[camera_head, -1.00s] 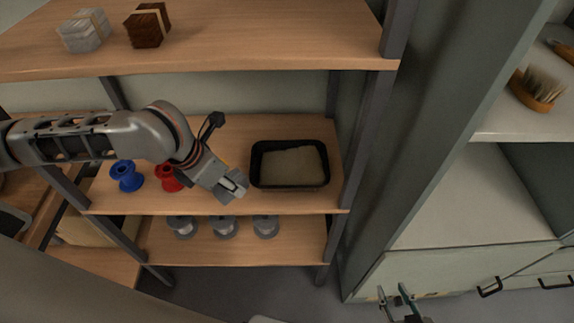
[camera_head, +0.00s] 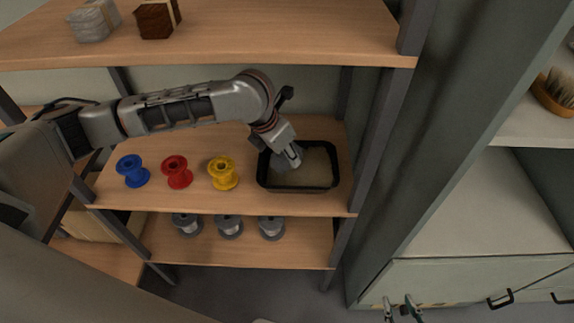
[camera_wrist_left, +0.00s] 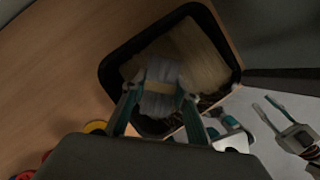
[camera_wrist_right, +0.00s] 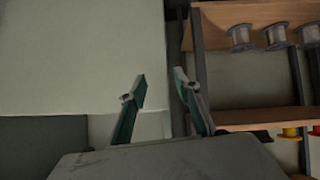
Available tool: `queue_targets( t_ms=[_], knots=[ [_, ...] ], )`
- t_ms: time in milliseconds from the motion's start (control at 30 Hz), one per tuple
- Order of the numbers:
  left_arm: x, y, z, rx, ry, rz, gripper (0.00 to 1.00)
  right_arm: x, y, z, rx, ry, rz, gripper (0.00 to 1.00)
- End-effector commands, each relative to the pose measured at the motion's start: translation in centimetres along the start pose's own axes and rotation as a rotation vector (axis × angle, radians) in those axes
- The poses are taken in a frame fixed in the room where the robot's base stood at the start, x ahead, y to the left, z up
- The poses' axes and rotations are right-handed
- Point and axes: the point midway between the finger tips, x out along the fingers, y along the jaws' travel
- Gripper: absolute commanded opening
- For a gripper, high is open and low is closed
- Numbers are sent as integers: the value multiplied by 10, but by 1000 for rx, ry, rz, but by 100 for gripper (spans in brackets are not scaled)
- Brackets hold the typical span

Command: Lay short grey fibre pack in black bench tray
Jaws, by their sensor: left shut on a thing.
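My left gripper (camera_head: 290,157) is over the black bench tray (camera_head: 298,188) on the middle shelf. In the left wrist view it is shut on a short grey fibre pack (camera_wrist_left: 160,76) with a tan band. The pack is over the left part of the tray (camera_wrist_left: 113,90); I cannot tell whether it touches the bottom. Tan fibre (camera_wrist_left: 198,48) lies in the tray beside it. In the head view the gripper mostly hides the pack. My right gripper (camera_head: 402,303) is low at the right, open and empty; its fingers stand apart in the right wrist view (camera_wrist_right: 160,76).
Blue (camera_head: 132,170), red (camera_head: 177,171) and yellow (camera_head: 222,172) spools stand left of the tray. Grey spools (camera_head: 229,227) stand on the shelf below. A pale pack (camera_head: 95,21) and a brown pack (camera_head: 157,18) lie on the top shelf. A shelf post (camera_head: 377,140) rises right of the tray.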

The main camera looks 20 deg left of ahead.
Motion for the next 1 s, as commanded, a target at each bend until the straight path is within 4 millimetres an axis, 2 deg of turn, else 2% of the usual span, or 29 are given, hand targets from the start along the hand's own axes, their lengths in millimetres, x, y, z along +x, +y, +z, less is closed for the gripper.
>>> queue_targets(
  t_ms=[267, 500, 667, 700, 767, 1000],
  knots=[
    [38, 0, -17, -1, 4, -1, 7, 5, 0, 12, -8, -11, 2, 32],
    [39, 0, -16, 0, 0, 0, 7, 5, 4, 0, -11, 10, 10, 32],
    [42, 0, -18, -1, 1, -1, 7, 6, 5, -1, -11, 12, 10, 32],
    [42, -1, -18, -1, 1, -1, 31, 6, 5, -1, -11, 11, 10, 32],
    [42, -1, -18, 0, 1, -1, 46, 6, 4, 0, -11, 9, 9, 32],
    [42, 0, -18, 0, 1, -1, 46, 6, 3, 5, -10, 2, 7, 32]
  ],
)
